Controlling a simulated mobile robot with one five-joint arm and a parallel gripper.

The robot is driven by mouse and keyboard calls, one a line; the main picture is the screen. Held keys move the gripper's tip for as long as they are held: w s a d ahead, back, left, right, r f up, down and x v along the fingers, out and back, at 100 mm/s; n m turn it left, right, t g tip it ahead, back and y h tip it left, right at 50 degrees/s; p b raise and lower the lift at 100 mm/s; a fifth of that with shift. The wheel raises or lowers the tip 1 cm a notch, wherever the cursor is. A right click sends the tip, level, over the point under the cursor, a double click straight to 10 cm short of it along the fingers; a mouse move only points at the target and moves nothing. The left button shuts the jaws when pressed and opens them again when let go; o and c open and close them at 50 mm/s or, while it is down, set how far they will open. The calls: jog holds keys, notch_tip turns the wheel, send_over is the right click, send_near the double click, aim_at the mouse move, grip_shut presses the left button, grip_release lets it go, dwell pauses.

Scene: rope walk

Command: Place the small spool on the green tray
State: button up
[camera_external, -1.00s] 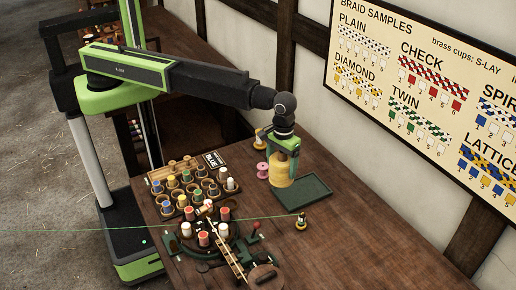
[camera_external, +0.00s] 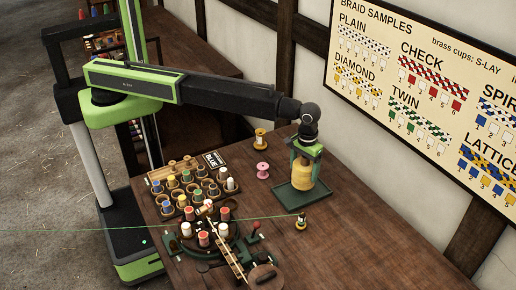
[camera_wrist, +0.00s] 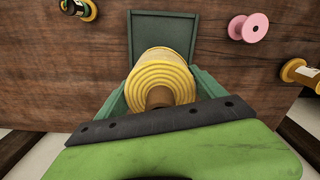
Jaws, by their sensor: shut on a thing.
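My gripper (camera_external: 304,168) is shut on a yellow wound spool (camera_external: 302,178), with a green finger on each side of it. The spool is upright and looks bigger than the other loose spools. It is over the green tray (camera_external: 284,196), a shallow square tray on the bench. In the wrist view the ringed end of the spool (camera_wrist: 158,72) covers the near part of the tray (camera_wrist: 165,30); the far part is bare. I cannot tell whether the spool's bottom touches the tray.
A rack of bobbins (camera_external: 190,188) and a braiding device (camera_external: 212,240) fill the left. The bench's right front is clear.

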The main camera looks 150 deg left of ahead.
notch_tip(320, 180, down, 4)
jog(key=b, duration=0.4)
jog(key=shift+f, duration=0.15)
jog(key=shift+r, duration=0.2)
jog(key=shift+f, duration=0.15)
jog(key=o, duration=1.7)
notch_tip(320, 180, up, 13)
jog(key=p, duration=1.2)
jog(key=shift+f+p, duration=0.2)
jog(key=shift+p, duration=0.15)
jog(key=shift+f, duration=0.1)
